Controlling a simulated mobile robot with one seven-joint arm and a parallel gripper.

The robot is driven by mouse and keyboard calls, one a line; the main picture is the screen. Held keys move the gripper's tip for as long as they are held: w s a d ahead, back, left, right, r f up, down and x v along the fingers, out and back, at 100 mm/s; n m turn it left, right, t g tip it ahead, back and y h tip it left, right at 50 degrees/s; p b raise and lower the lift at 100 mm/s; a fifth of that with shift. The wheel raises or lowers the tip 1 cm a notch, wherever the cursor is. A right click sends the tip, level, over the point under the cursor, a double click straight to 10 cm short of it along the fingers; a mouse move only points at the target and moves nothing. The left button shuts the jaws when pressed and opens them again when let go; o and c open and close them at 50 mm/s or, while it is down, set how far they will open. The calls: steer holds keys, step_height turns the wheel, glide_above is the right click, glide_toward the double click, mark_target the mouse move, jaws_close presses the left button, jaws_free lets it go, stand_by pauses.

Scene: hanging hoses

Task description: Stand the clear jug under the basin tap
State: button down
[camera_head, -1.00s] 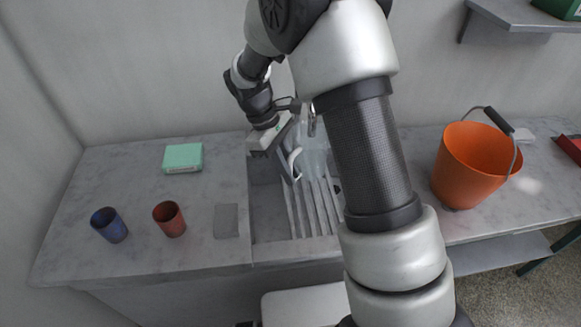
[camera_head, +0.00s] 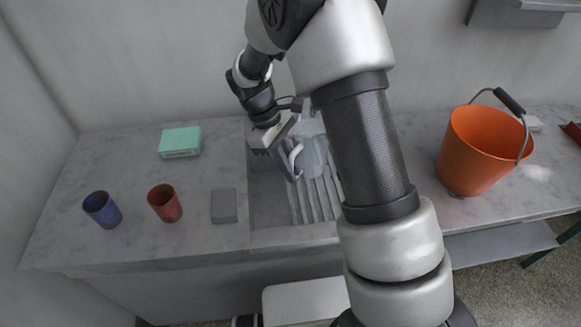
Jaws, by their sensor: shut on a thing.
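The clear jug (camera_head: 313,158) is in the sunken basin (camera_head: 268,205), above or on its ribbed floor; I cannot tell whether its base touches. It looks about upright, and its pale handle (camera_head: 296,160) faces left. My gripper (camera_head: 284,160) is at the jug's left side, shut on the handle. My arm crosses in front and hides the right part of the basin and some of the jug. The tap is not clearly visible behind the arm.
On the left counter are a green box (camera_head: 180,142), a blue cup (camera_head: 102,209), a red cup (camera_head: 165,203) and a grey block (camera_head: 224,205). An orange bucket (camera_head: 480,150) with a raised handle stands on the right counter. A wall shelf (camera_head: 515,12) hangs at upper right.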

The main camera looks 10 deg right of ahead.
steer(key=shift+f+b, duration=0.3)
steer(key=shift+f, duration=0.3)
steer(key=c, duration=1.7)
jaws_free()
steer(key=shift+r, duration=0.1)
steer(key=p+v, duration=0.1)
steer(key=v, duration=1.6)
steer(key=shift+r, duration=0.15)
